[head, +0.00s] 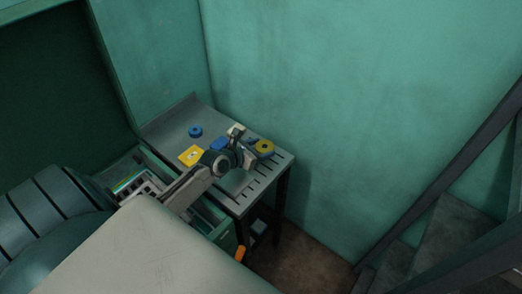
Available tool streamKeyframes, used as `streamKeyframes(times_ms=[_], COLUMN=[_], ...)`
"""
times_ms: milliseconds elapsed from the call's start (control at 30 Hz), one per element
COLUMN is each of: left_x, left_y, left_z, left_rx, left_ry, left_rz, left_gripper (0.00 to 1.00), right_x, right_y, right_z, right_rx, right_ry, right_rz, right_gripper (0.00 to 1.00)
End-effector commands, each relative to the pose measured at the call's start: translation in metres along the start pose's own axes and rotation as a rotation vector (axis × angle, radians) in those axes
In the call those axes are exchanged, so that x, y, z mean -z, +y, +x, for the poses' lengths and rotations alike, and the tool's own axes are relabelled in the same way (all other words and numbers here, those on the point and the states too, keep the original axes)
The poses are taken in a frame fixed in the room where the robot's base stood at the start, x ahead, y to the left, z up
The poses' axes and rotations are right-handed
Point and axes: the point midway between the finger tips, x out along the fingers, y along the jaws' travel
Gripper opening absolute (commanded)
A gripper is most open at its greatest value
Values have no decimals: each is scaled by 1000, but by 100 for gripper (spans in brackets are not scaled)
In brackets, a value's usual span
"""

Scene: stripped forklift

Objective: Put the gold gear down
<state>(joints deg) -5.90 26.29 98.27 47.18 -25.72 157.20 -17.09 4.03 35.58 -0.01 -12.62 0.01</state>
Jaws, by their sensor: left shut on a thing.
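My left arm reaches in from the lower left over the bench. My left gripper (253,149) is shut on the gold gear at its left side. The fingertips are small and partly hidden by the wrist. My right gripper is not in view.
A blue ring (195,132) lies at the back left of the bench. A yellow square plate (191,155) lies left of my wrist, and a blue piece (219,144) lies behind it. An open drawer (139,185) with tools is at left. Green walls (340,100) stand behind.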

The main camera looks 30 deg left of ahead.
Motion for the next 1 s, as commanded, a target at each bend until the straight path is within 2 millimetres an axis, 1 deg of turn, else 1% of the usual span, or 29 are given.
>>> streamKeyframes(times_ms=[33, 267, 300, 400, 500, 933, 967, 1000], left_x=[-3, -8, 2, 16, 25, 30, 31, 31], left_y=[5, 18, 16, 16, 16, 16, 16, 16], left_z=[5, 18, 20, 26, 29, 31, 31, 31], left_rx=[-1, -1, 0, 0, 0, 0, 1, 1], left_ry=[-4, -5, 0, 0, -2, -2, 1, 1], left_rz=[0, 1, -3, -2, -1, 1, 1, 1], left_gripper=[17, 17, 17, 17, 17, 17, 67, 74], right_x=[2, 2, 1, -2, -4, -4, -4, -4], right_y=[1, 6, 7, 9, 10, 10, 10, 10], right_z=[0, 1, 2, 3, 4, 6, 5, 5], right_rx=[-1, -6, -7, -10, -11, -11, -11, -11], right_ry=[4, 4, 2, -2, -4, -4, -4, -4], right_rz=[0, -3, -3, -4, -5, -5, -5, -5], right_gripper=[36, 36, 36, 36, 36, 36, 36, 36])
